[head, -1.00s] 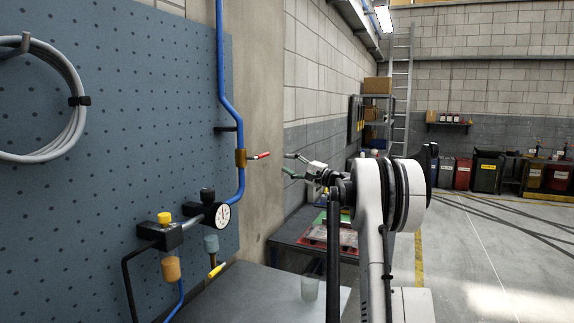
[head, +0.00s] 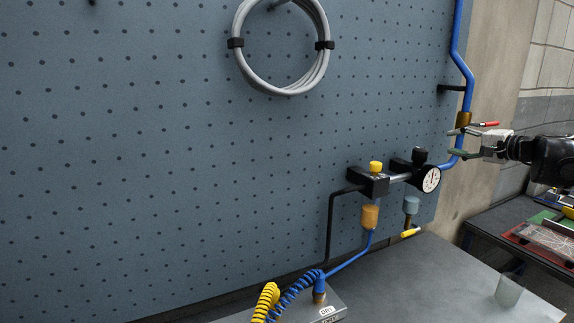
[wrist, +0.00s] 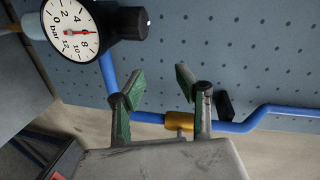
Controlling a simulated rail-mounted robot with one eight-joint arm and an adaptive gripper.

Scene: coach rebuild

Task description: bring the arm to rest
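My gripper (head: 458,143) is at the right of the head view, in front of the blue pipe (head: 464,75) and just below its brass valve (head: 463,119) with the red lever (head: 487,124). Its two green-padded fingers are spread with nothing between them. The wrist view also shows the fingers (wrist: 158,86) apart and empty, with the brass valve (wrist: 180,122) and blue pipe behind them. Whether a finger touches the pipe or lever, I cannot tell.
A pressure gauge (head: 431,180) and regulator (head: 368,182) are on the blue pegboard (head: 150,130), below a grey hose coil (head: 240,60). Yellow and blue coiled hoses (head: 266,303) meet a metal block on the grey bench (head: 420,285). A clear cup (head: 508,291) stands at right.

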